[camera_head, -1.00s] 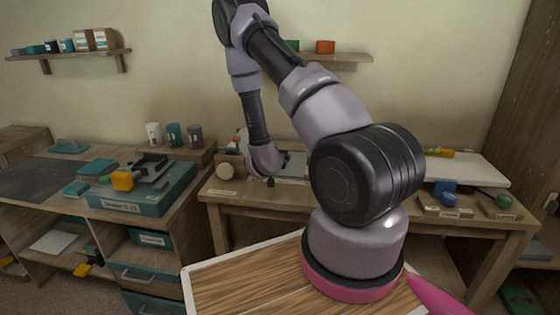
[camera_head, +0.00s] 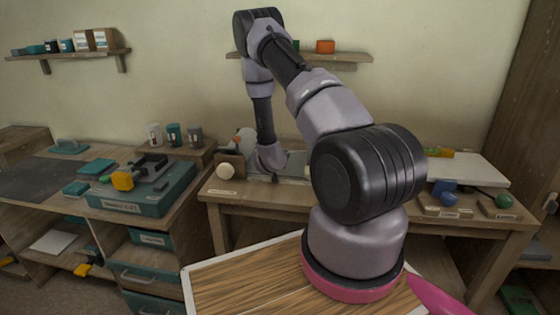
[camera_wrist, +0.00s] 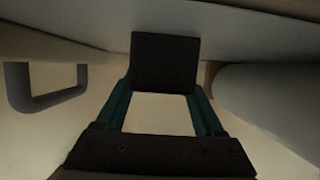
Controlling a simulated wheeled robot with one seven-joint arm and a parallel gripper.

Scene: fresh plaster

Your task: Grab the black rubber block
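In the wrist view, the black rubber block (camera_wrist: 165,62) shows as a dark, nearly square shape between the tips of my gripper's two teal fingers. My gripper (camera_wrist: 163,92) has a finger against each side of the block, with no gap visible, so it looks shut on it. The block's far side is hidden. In the head view, my gripper (camera_head: 274,172) hangs at the back left of the middle workbench (camera_head: 260,197). It is small there, and the block cannot be made out clearly.
In the wrist view, a loop-shaped handle (camera_wrist: 47,100) is at left and a pale rounded form (camera_wrist: 270,100) at right. A teal case (camera_head: 145,200) sits on the left bench.

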